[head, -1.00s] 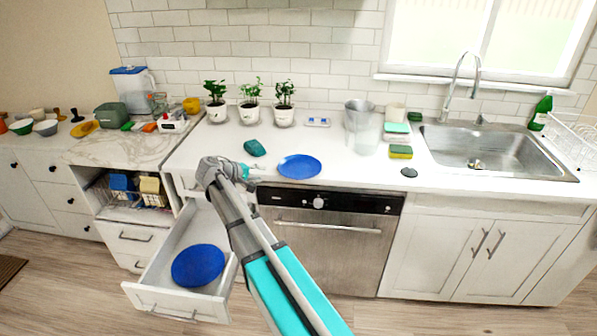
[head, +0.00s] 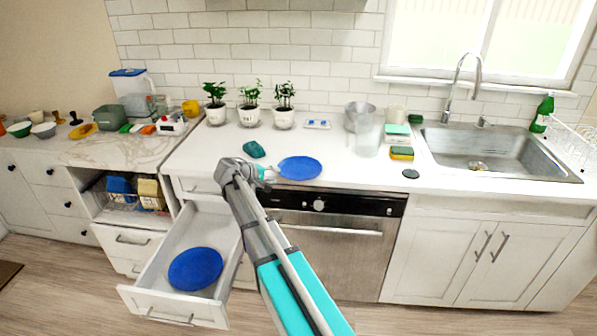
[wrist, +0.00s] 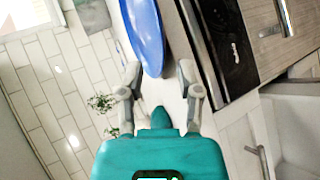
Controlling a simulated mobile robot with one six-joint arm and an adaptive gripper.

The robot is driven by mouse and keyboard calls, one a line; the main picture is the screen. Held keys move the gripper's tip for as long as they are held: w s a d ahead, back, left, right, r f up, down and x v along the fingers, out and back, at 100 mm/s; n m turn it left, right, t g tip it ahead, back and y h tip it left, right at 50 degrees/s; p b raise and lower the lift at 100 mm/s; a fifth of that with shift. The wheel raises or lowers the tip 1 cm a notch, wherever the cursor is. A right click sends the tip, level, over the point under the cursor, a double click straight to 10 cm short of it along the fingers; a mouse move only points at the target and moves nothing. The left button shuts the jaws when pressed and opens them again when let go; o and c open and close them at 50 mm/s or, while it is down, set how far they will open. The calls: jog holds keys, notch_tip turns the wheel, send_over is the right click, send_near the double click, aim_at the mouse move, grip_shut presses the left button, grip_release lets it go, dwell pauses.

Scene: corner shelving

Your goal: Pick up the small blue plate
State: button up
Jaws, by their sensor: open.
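A blue plate (head: 300,168) lies flat on the white counter near its front edge, above the dishwasher. A second blue plate (head: 195,268), which looks larger, lies in the open drawer. My gripper (head: 270,174) is just left of the counter plate in the head view. In the wrist view my gripper (wrist: 160,71) is open, with its two fingers spread apart. The near rim of the counter plate (wrist: 148,35) reaches to about the gap between the fingertips. I cannot tell whether a finger touches it.
The open drawer (head: 150,292) sticks out below my arm. A teal object (head: 254,149) lies behind my gripper. Several potted plants (head: 249,116) stand along the wall. A clear cup (head: 367,140), sponges (head: 402,153) and the sink (head: 480,150) are to the right.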

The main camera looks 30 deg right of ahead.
jog(key=b+x, duration=0.2)
jog(key=x, duration=0.3)
dwell(0.6)
grip_shut()
